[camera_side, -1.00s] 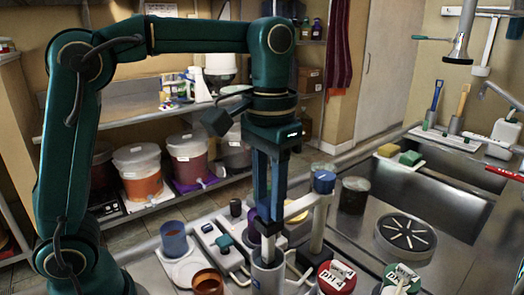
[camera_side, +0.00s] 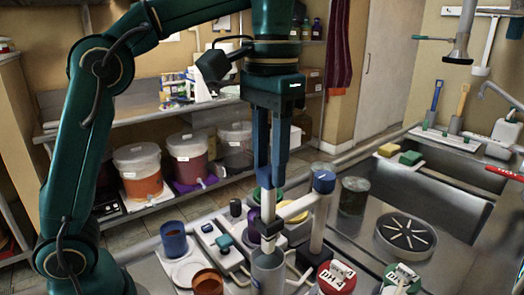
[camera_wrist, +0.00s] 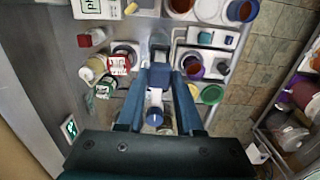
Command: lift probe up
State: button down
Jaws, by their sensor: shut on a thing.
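My gripper (camera_side: 269,184) is shut on the upper end of the probe (camera_side: 267,206), a slim upright piece with a pale upper part and a darker section below. The probe hangs over the grey cylindrical cup (camera_side: 268,268); whether its tip is still inside the cup I cannot tell.
A blue cup (camera_side: 174,240) and an orange-brown cup (camera_side: 207,282) stand left of the stand. Red (camera_side: 337,277) and green-labelled (camera_side: 402,278) containers stand in front right. A dark jar (camera_side: 353,196) and the sink (camera_side: 430,190) lie behind right. Open space is above.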

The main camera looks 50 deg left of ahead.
jog(key=shift+r, duration=0.2)
jog(key=c, duration=0.6)
grip_release()
jog(key=shift+o, duration=0.2)
jog(key=shift+f, duration=0.1)
jog(key=shift+f, duration=0.1)
